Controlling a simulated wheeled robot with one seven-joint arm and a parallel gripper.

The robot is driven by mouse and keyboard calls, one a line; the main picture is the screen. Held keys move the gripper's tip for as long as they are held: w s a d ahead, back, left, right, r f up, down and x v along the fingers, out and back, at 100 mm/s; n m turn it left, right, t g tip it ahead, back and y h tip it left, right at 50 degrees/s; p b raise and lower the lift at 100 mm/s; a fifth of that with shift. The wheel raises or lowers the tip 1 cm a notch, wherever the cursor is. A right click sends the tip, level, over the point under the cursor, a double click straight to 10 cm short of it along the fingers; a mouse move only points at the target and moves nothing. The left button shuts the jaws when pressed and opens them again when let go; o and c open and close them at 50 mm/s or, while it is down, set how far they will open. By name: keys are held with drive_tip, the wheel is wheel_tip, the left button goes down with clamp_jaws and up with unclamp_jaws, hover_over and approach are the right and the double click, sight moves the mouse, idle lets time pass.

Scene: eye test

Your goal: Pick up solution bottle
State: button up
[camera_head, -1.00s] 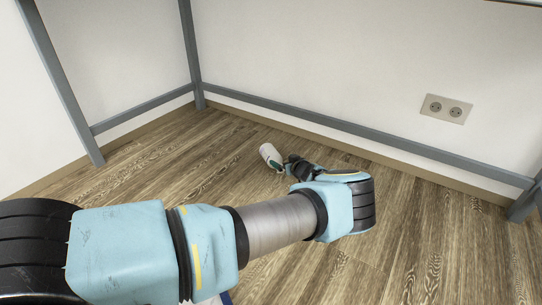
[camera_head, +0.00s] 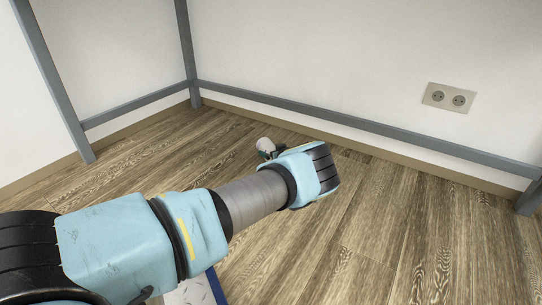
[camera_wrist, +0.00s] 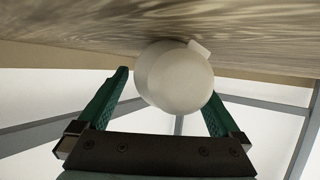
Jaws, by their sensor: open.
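The solution bottle (camera_head: 264,144) is a small white shape near the wall, partly hidden by my arm in the head view. In the wrist view its pale round end (camera_wrist: 172,78) faces the camera, with a small tab on the rim. My gripper (camera_wrist: 168,84) is open, with one green finger on either side of the bottle. The bottle appears between or just beyond the fingertips; I cannot tell how deep it sits or whether a finger touches it. In the head view the gripper is mostly hidden behind my wrist.
The wooden floor (camera_head: 400,215) is clear to the right. A grey metal frame bar (camera_head: 350,121) runs low along the white wall behind the bottle, with a grey upright post (camera_head: 188,55) at the corner. A wall socket (camera_head: 448,98) is at the right.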

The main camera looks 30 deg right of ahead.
drive_tip(key=shift+c, duration=0.2)
clamp_jaws()
idle(0.6)
drive_tip(key=shift+r, duration=0.1)
